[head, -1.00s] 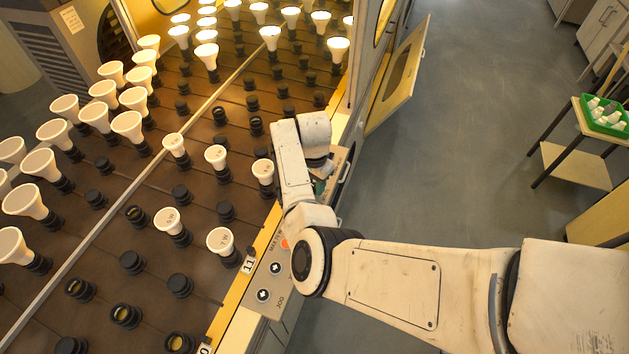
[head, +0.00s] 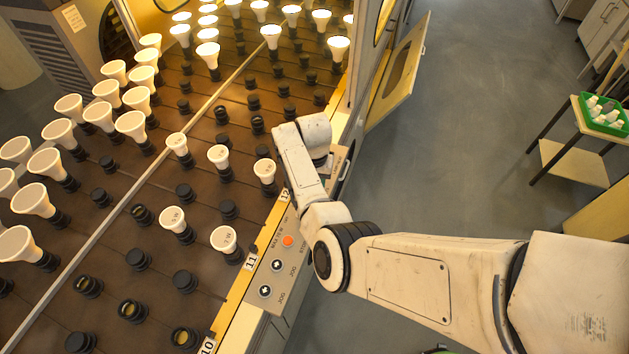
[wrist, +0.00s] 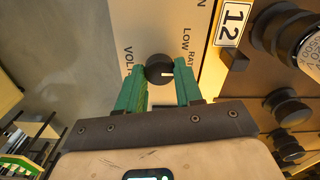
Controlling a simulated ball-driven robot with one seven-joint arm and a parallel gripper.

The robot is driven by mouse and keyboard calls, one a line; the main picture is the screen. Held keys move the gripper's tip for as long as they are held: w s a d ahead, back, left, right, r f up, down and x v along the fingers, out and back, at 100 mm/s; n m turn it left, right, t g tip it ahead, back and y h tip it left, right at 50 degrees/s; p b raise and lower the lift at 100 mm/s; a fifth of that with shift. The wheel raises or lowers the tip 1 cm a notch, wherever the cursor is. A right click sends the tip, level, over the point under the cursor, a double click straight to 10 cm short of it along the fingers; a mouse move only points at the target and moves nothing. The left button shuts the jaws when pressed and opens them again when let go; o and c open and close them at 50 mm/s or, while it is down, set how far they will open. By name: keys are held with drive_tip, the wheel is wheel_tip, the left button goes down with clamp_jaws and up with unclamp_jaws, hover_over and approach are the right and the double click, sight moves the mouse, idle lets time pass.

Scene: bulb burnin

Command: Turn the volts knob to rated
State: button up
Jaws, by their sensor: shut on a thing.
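The volts knob (wrist: 159,70) is a dark round knob with a white pointer mark, set in the pale control panel (wrist: 135,25) in the wrist view. The mark points right in that picture, near the partly hidden RATED lettering (wrist: 190,61); LOW (wrist: 186,40) is printed beside it. My gripper (wrist: 160,75) has its green fingers on both sides of the knob, shut on it. In the head view my arm hides the knob and the fingers.
A rack of reflector bulbs (head: 130,125) and black sockets (head: 131,311) fills the left, beside the panel. Jog buttons (head: 265,291) and an orange button (head: 288,241) lie near my arm. An open door (head: 398,75) stands beyond.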

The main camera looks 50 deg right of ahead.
drive_tip(key=o, duration=1)
drive_tip(key=shift+o, duration=0.2)
wheel_tip(320, 180, up, 11)
drive_tip(key=shift+f, duration=0.1)
idle(0.5)
drive_tip(key=s+a+f+n+h, duration=0.25)
drive_tip(key=s+n, duration=0.25)
drive_tip(key=s, duration=0.8)
drive_tip(key=s+a+n+t+y, duration=0.1)
drive_tip(key=s+a+n, duration=0.5)
drive_tip(key=s+a, duration=0.6)
drive_tip(key=shift+s+a+y, duration=0.25)
drive_tip(key=shift+s+y, duration=0.4)
drive_tip(key=shift+s, duration=0.45)
